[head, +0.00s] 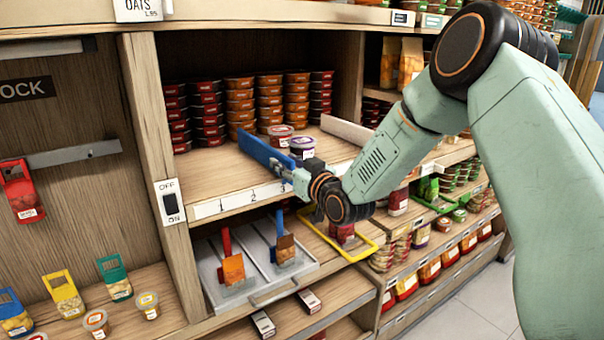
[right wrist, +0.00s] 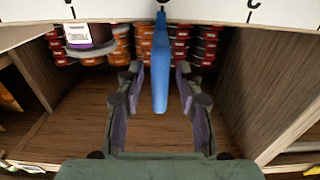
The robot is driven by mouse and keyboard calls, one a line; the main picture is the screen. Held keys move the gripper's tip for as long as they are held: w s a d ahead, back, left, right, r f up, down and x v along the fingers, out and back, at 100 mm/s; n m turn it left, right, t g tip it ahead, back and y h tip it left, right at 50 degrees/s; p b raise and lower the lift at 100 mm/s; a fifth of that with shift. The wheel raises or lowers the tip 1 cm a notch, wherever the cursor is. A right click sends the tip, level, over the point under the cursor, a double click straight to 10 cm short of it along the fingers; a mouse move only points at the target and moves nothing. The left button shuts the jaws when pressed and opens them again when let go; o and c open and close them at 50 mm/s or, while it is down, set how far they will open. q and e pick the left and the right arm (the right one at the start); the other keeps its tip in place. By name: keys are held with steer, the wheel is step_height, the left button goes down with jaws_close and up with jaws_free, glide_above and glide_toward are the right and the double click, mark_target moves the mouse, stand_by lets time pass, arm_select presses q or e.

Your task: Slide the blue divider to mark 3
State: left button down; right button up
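The blue divider (head: 263,151) stands upright on the upper shelf. Its front end is by my right gripper (head: 293,176), near the mark 3 (head: 282,188) on the white strip (head: 236,201). In the right wrist view, the divider (right wrist: 160,65) runs between the two fingers of my right gripper (right wrist: 160,90), with a gap on both sides. The gripper is open around it. The strip (right wrist: 210,10) shows at the top there, with its marks cut off, and the divider's end meets it at the middle mark. My left gripper is not in view.
A purple-lidded tub (head: 302,146) and a red-lidded tub (head: 281,135) stand just right of the divider. Stacked tubs (head: 240,100) line the back. A white divider (head: 347,130) stands further right. The shelf left of the blue divider is clear in front.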

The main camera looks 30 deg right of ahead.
steer(key=s, duration=0.8)
steer(key=shift+s+d+r, duration=0.1)
steer(key=shift+d, duration=0.1)
steer(key=shift+s, duration=1)
steer(key=shift+w+a, duration=0.1)
steer(key=shift+w, duration=0.05)
